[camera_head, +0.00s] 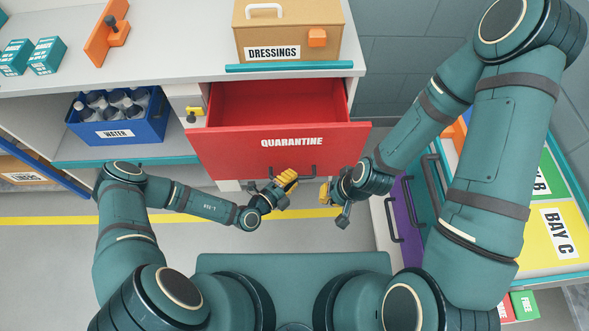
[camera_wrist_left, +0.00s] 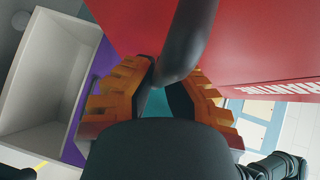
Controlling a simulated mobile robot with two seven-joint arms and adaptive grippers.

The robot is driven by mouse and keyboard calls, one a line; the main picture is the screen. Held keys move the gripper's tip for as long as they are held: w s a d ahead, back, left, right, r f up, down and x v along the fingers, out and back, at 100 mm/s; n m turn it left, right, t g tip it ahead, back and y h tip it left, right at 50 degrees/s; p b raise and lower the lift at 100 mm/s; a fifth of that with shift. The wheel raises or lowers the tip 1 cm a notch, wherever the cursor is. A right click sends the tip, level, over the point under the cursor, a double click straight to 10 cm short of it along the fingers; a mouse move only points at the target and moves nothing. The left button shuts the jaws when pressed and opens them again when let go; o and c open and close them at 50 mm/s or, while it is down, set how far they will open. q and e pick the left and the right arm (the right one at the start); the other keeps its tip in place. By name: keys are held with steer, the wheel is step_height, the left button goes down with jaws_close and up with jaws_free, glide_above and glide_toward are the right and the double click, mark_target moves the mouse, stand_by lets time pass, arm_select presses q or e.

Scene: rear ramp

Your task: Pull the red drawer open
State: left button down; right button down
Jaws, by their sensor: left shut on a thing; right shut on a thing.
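The red drawer (camera_head: 222,142), labelled QUARANTINE, stands pulled out of the white bench, and its red inside shows empty. Its dark bar handle (camera_head: 314,169) is on the lower front. My left gripper (camera_head: 287,179) is at this handle; in the left wrist view its orange fingers (camera_wrist_left: 168,82) are on both sides of the dark handle bar (camera_wrist_left: 184,40), shut on it. The red front (camera_wrist_left: 250,40) fills the upper right there.
A cardboard DRESSINGS box (camera_head: 290,28) stands on the bench above the drawer. A blue WATER crate (camera_head: 118,134) with bottles is on the left shelf. A purple drawer front (camera_head: 402,215) and a yellow BAY C panel (camera_head: 545,240) are at right. Clear floor lies at left.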

arm_select(q)
steer(key=shift+s+d+p, duration=0.2)
steer(key=shift+s+p, duration=0.6)
steer(key=shift+s, duration=1.95)
steer(key=c, duration=0.9)
jaws_free()
steer(key=shift+c, duration=0.2)
steer(key=shift+w, duration=0.1)
steer(key=shift+a, duration=0.1)
steer(key=v, duration=1.2)
